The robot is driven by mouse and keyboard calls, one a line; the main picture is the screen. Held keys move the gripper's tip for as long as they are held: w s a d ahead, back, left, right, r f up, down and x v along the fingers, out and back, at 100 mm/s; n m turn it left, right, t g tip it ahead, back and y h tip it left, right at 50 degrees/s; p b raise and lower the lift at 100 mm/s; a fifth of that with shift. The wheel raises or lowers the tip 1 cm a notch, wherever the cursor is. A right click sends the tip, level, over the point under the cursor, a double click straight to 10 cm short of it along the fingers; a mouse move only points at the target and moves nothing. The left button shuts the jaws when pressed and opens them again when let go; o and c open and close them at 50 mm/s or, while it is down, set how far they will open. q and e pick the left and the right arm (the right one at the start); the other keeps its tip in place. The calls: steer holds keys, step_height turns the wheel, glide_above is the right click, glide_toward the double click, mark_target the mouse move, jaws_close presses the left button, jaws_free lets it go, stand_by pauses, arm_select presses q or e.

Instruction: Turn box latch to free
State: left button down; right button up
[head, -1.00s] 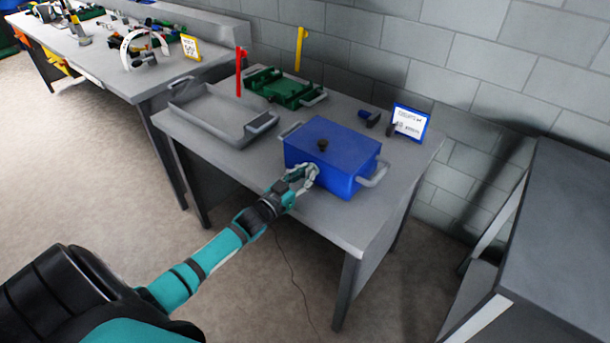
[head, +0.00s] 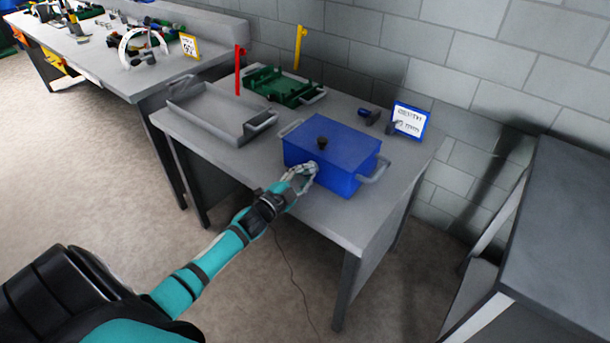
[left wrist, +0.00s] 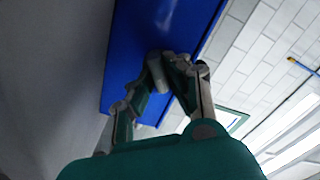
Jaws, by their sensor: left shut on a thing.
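My left gripper (head: 313,169) is at the box's front face, just under the lid edge. In the left wrist view its fingers (left wrist: 168,75) are closed together on a small grey piece against the blue face (left wrist: 150,30). This piece looks like the latch; the fingers hide most of it, so its angle cannot be told. My right gripper is not in view.
A grey tray (head: 222,136) lies left of the box, and a green tray (head: 283,98) lies behind it. A red post (head: 238,72) and a yellow post (head: 299,48) stand nearby. A sign (head: 409,120) and a dark tool (head: 369,116) are at the back right.

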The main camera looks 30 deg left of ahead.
arm_select(q)
steer(key=m+b, duration=0.1)
steer(key=m, duration=0.3)
steer(key=shift+f, duration=0.2)
steer(key=shift+m+b, duration=0.6)
steer(key=shift+m, duration=1.1)
steer(key=c, duration=1.3)
jaws_free()
steer(key=shift+s, duration=0.3)
steer(key=s, duration=1.1)
steer(key=shift+s+a, duration=0.25)
steer(key=shift+a, duration=0.15)
